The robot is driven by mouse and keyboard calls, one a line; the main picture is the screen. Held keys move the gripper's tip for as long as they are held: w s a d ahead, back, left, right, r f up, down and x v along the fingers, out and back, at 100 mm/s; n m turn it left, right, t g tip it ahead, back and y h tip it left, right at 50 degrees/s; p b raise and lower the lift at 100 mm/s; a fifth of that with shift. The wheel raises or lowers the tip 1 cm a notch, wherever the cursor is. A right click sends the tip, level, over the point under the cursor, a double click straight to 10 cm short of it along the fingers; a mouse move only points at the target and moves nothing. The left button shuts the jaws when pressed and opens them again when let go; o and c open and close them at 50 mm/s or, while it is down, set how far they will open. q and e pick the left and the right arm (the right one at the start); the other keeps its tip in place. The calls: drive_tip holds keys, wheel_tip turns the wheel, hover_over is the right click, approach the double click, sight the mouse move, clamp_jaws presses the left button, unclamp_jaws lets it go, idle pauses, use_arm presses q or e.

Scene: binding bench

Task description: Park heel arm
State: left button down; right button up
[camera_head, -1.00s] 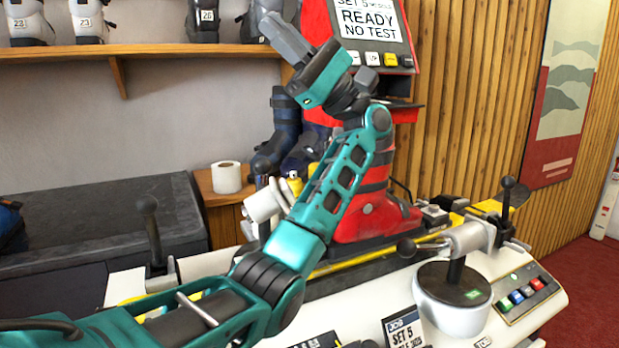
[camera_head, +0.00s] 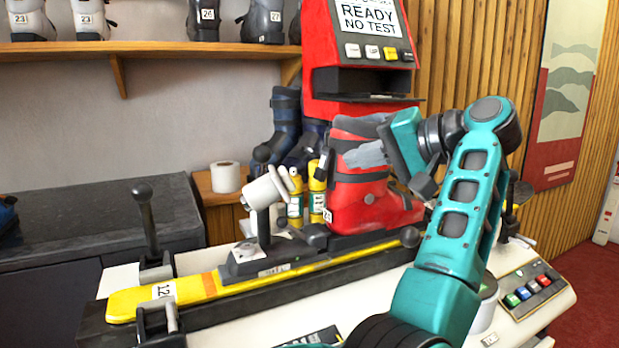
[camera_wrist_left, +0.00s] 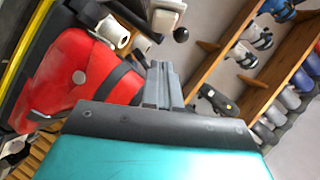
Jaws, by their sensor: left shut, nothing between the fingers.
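My left gripper (camera_head: 362,157) is shut and empty. Its grey fingers point left across the upper part of the red boot (camera_head: 365,212); I cannot tell whether they touch it. In the left wrist view the shut fingers (camera_wrist_left: 161,84) show beside the boot (camera_wrist_left: 72,82). The boot stands on a yellow ski (camera_head: 190,292), toe to the right. Behind its heel, a pale cylinder-headed arm (camera_head: 266,192) stands tilted on a dark post; this looks like the heel arm. A black knob (camera_head: 409,237) shows near the toe, its mount hidden by my arm. My right gripper is out of view.
A red test machine (camera_head: 330,70) reading "READY NO TEST" stands behind the boot. A black-knobbed clamp lever (camera_head: 145,215) rises at the left. Yellow bottles (camera_head: 317,195) and a paper roll (camera_head: 225,177) stand behind. A button panel (camera_head: 525,290) is at the right.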

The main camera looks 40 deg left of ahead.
use_arm(q)
drive_tip(key=s+a+f, duration=0.2)
drive_tip(key=a+f, duration=0.2)
drive_tip(key=a, duration=0.4)
drive_tip(key=shift+s+a, duration=0.2)
drive_tip(key=shift+s, duration=0.1)
